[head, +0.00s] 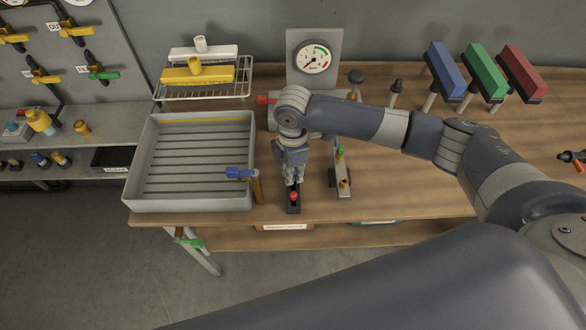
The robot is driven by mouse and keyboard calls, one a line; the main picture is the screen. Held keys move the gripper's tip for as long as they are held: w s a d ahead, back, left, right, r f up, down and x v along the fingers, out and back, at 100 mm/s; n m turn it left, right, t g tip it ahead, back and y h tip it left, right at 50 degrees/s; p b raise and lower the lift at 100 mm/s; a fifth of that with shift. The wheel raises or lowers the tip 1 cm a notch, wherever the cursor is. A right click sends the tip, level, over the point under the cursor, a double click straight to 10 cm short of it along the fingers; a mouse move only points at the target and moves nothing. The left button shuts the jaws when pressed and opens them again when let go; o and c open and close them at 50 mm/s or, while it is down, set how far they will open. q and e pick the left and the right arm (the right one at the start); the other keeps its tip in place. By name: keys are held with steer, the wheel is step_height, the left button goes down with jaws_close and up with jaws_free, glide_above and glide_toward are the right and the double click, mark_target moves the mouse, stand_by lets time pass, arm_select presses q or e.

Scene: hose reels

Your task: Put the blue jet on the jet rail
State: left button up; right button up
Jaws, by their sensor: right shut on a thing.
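My right gripper (293,184) reaches down at the middle of the bench, with its fingers shut. I take the thing between them to be the blue jet, but the fingers hide it and I cannot make out its colour. Right at the fingertips is a narrow dark rail (293,209) with a small red piece (293,197) on it; I take this to be the jet rail. I cannot tell whether the held thing touches the rail. My left gripper is not in view.
A grey plate (342,170) with green and brass fittings is close on the right. A gauge (313,57) stands behind, with blue (444,70), green (484,72) and red (523,73) blocks back right.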

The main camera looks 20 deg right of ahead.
steer(key=o, duration=0.7)
steer(key=shift+o, duration=0.2)
steer(key=shift+r, duration=0.5)
step_height(320, 180, up, 12)
steer(key=b, duration=0.3)
